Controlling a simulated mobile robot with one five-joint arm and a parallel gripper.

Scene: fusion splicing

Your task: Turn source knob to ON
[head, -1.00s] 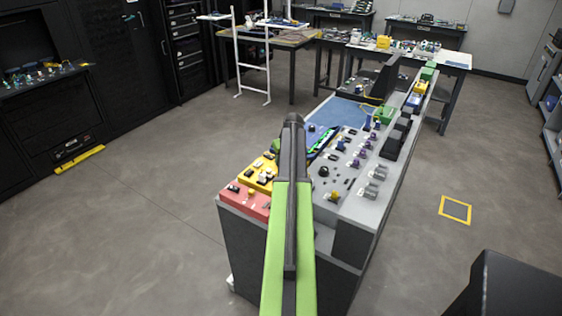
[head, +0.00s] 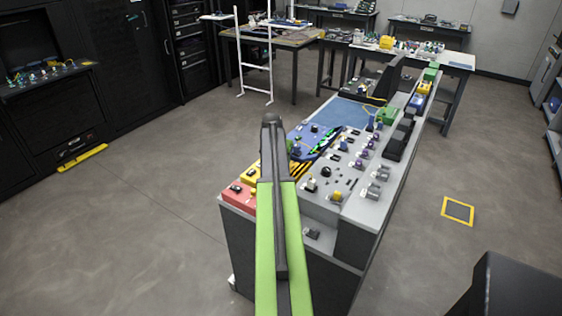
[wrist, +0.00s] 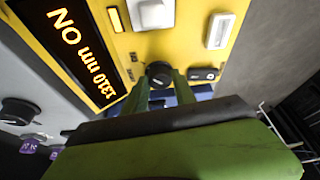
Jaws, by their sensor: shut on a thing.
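In the wrist view my gripper (wrist: 163,92) has its two green fingers shut on a round black knob, the source knob (wrist: 159,70), on a yellow panel (wrist: 185,45). A black display (wrist: 75,50) beside it shows orange text, upside down in this view, that seems to read 1310 nm and ON. The knob's pointer is not clear. In the head view my arm hides the knob and fingers, and only part of the yellow panel (head: 251,175) shows.
A black button (wrist: 203,74), a white square (wrist: 152,14) and a white switch (wrist: 219,31) sit close around the knob. A grey panel with another dark knob (wrist: 19,112) lies to the left. In the head view a red panel (head: 237,193) adjoins the yellow one.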

